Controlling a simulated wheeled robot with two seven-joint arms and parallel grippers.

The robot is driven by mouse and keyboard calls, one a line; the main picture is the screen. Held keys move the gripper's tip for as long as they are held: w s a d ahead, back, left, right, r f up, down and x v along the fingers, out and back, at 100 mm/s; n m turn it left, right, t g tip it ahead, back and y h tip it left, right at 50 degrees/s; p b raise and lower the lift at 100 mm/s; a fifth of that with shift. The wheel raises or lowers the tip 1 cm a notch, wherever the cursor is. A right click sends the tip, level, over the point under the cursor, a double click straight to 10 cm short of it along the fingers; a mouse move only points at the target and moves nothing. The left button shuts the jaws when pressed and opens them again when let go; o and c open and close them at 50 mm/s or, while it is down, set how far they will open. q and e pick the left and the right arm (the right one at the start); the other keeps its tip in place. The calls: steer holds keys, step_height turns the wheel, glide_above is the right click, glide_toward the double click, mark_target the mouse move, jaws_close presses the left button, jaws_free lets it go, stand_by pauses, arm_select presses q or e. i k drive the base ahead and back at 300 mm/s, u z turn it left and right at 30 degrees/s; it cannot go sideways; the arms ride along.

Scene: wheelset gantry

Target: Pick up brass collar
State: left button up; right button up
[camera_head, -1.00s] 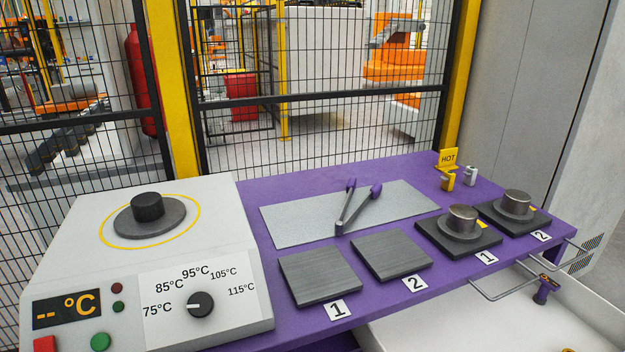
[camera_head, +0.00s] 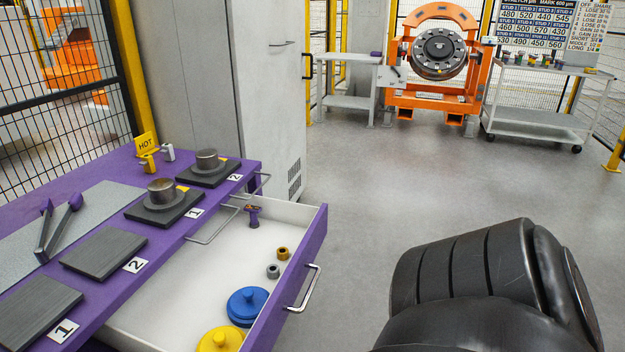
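A small brass collar (camera_head: 283,253), a short ring with a dark hole, sits on the white floor of the open drawer (camera_head: 190,285), near its front wall. A similar grey collar (camera_head: 273,271) lies just in front of it, close by. Neither of my grippers is in view. A large dark rounded part at the lower right is my own arm, with its gripper out of sight.
The drawer also holds a blue disc (camera_head: 248,303), a yellow disc (camera_head: 221,340) and a purple-topped tool (camera_head: 253,212). The purple bench (camera_head: 185,225) carries tongs (camera_head: 60,225) and several dark plates. An orange wheelset stand (camera_head: 440,100) is at the back; the floor between is clear.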

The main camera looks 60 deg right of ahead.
mark_target(283, 252)
steer(key=k, duration=0.15)
steer(key=z, duration=2.95)
steer(key=i, duration=3.1)
steer(key=u, duration=3.05)
